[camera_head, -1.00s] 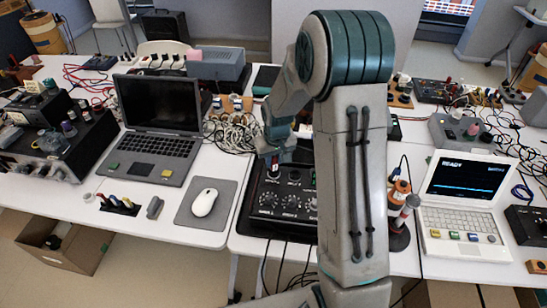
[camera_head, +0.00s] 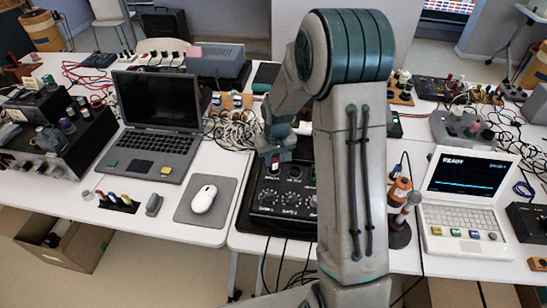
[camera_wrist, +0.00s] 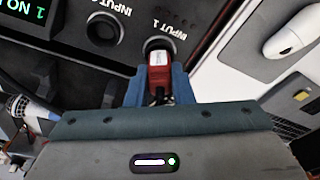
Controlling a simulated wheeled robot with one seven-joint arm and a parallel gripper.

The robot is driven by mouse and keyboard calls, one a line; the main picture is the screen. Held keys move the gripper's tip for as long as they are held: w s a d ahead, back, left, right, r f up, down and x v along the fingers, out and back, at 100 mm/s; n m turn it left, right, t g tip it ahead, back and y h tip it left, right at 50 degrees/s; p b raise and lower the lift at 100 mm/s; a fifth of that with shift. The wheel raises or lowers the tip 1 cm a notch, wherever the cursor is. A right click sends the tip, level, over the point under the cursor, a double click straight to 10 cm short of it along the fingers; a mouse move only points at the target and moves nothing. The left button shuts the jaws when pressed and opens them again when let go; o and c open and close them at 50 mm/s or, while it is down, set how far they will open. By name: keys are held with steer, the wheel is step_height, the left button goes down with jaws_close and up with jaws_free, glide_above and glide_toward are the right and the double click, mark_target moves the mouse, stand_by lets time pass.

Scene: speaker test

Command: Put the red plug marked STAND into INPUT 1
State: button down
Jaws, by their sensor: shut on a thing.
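My gripper (camera_wrist: 160,88) is shut on the red plug (camera_wrist: 159,76), which has a pale label too small to read. In the wrist view the plug lies in line with the round INPUT 1 socket (camera_wrist: 158,44) and overlaps its near edge; I cannot tell how deep it is, if at all. The second input socket (camera_wrist: 103,29), to the left, looks empty. In the head view my gripper (camera_head: 276,152) is over the back left of the black mixer box (camera_head: 262,222), and my arm hides much of the box.
A laptop (camera_head: 160,105) and a mouse (camera_head: 203,198) on a grey pad are left of the box. Tangled cables (camera_head: 228,133) lie behind.

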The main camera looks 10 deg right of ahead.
steer(key=shift+f, duration=0.1)
steer(key=c, duration=1.2)
jaws_free()
step_height(320, 180, up, 13)
steer(key=s, duration=0.2)
steer(key=shift+m+t, duration=0.6)
steer(key=shift+m, duration=0.1)
steer(key=s+r, duration=0.1)
steer(key=s, duration=0.6)
steer(key=s+r, duration=0.2)
steer(key=s, duration=0.6)
steer(key=s+r+b, duration=0.1)
steer(key=s, duration=0.7)
steer(key=shift+a+r, duration=0.1)
steer(key=shift+r, duration=0.2)
